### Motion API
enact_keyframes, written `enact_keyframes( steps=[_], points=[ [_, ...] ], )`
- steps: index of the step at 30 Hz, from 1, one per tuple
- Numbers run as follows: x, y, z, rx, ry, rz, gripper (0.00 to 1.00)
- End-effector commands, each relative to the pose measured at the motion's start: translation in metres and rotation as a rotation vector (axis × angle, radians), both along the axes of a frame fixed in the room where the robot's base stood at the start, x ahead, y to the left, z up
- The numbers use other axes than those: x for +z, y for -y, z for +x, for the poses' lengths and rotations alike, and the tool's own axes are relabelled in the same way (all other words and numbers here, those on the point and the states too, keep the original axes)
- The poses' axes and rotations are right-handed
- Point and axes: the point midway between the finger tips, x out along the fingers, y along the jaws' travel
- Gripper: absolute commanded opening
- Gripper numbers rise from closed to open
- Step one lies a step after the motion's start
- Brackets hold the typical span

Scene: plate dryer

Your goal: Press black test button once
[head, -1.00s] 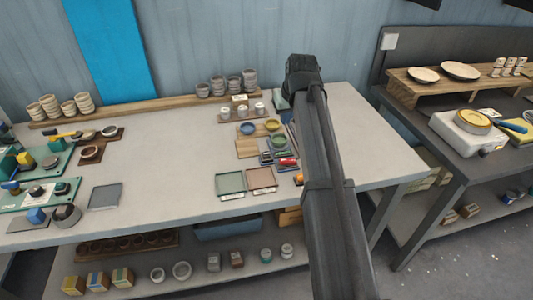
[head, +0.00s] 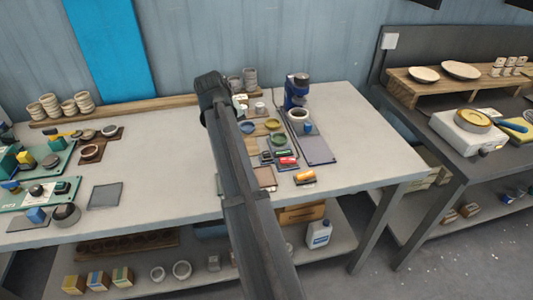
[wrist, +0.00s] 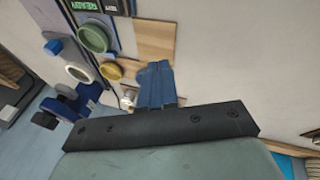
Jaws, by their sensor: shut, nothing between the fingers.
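In the wrist view, a small black block with pale lettering (wrist: 112,5) is cut off by the top edge. Its lettering seems to read "TEST", but I cannot tell its pressing face. A black display with green "READY" letters (wrist: 86,5) is beside it. In the head view this display is a small dark block (head: 284,153) on the grey panel. My gripper (wrist: 155,68) is shut and empty, its blue-grey fingers apart from the black block. In the head view my arm hides part of the bench, and I cannot make out the gripper.
A blue dryer (head: 297,92) with a pale ring stands behind the panel (head: 316,150). A green bowl (wrist: 93,37), a yellow bowl (wrist: 110,70) and a wooden board (wrist: 155,40) lie nearby. A red block (head: 287,161) and an orange block (head: 304,176) are in front.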

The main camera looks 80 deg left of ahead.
Motion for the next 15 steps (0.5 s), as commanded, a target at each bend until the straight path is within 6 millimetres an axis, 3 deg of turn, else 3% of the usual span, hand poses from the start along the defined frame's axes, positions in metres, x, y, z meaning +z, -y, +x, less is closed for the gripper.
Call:
enact_keyframes(
  steps=[9,15],
  points=[
    [0.028,0.012,0.068,-0.427,0.292,0.112,0.0],
    [0.042,0.022,0.085,-0.651,0.346,0.219,0.0]
  ],
)
